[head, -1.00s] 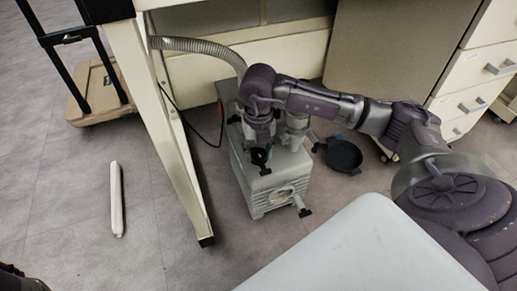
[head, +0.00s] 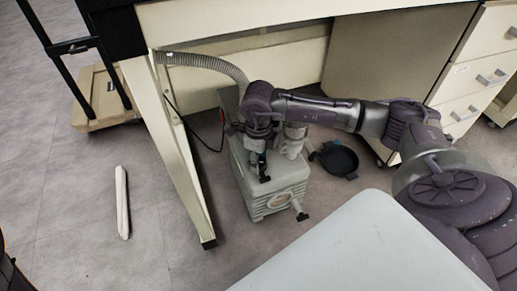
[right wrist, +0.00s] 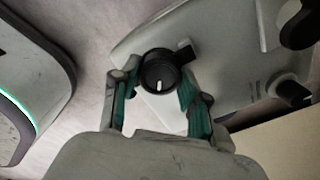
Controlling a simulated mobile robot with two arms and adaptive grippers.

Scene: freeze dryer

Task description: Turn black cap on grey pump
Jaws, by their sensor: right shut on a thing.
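The grey pump (head: 262,207) stands on the floor beside the bench leg. The black cap (right wrist: 158,70) is on top of the pump; it is round with a white mark and a small dark lever at its upper right. My right gripper (right wrist: 155,84) has its two green-lined fingers on either side of the cap and is shut on it. In the head view, my right gripper (head: 258,165) points down onto the pump's top and largely hides the cap. My left gripper is not in view.
A ribbed hose (head: 205,60) runs behind the pump. A black pan-like object (head: 339,160) lies to its right. The bench leg (head: 178,160) is close on the left. A white bar (head: 122,203) lies on open floor farther left. Drawers (head: 470,95) stand at right.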

